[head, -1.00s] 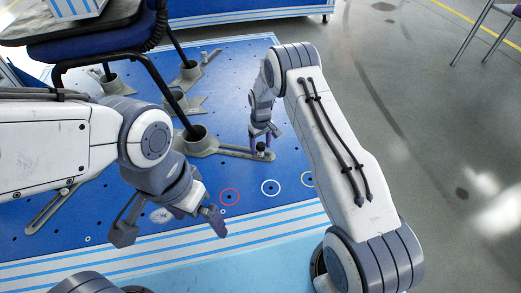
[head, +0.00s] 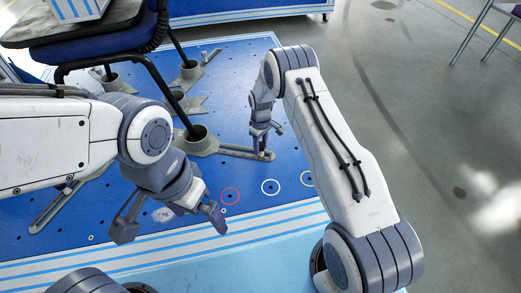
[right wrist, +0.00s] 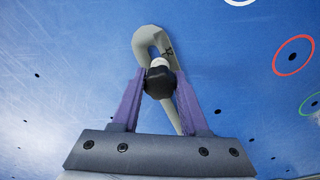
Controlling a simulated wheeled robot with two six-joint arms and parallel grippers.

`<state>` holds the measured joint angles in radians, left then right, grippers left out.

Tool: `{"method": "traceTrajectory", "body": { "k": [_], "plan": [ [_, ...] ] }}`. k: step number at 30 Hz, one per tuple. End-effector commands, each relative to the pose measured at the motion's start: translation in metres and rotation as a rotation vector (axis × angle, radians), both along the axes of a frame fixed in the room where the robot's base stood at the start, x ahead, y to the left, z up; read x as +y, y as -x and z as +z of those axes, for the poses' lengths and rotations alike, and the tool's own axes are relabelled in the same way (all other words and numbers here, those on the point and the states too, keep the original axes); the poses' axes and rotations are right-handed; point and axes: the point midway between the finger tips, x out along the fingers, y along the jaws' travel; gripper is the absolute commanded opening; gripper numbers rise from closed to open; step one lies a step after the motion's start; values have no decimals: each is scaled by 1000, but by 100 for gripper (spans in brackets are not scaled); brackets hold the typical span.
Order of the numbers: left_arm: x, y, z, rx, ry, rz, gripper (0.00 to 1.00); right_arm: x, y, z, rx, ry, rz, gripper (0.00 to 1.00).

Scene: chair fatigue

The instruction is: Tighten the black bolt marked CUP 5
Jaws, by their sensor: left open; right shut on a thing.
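The black bolt (right wrist: 159,84) stands at the slotted end of a grey clamp arm (right wrist: 147,36) in the right wrist view. My right gripper (right wrist: 160,75) has its two purple fingers closed on either side of the bolt head, touching it. In the head view my right gripper (head: 264,143) points down at the end of that clamp arm (head: 235,152), and its fingers hide the bolt. No CUP 5 label is readable. My left gripper (head: 213,216) is open and empty above the front edge of the blue plate, away from the bolt.
The blue plate (head: 95,215) carries grey cups holding the legs of a chair (head: 90,45). Red (head: 230,196), white (head: 271,187) and yellow (head: 306,179) rings mark the plate's front.

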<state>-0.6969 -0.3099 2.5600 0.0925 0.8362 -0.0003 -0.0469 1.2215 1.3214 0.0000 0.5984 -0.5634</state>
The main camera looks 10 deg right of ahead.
Motion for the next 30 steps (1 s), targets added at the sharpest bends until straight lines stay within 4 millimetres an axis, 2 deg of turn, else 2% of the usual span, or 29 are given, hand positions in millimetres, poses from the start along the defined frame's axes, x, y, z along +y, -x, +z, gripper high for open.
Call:
{"method": "traceTrajectory", "body": {
  "k": [6,17,24,30],
  "plan": [
    [0,0,9,0,0,0,100,0,0,1,1,1,-240,0],
    [0,0,10,0,0,0,100,0,0,1,1,1,-285,0],
    [0,0,17,0,0,0,100,0,0,1,1,0,-554,0],
    [0,0,17,0,0,0,100,0,0,0,1,0,-618,0]
  ]
}}
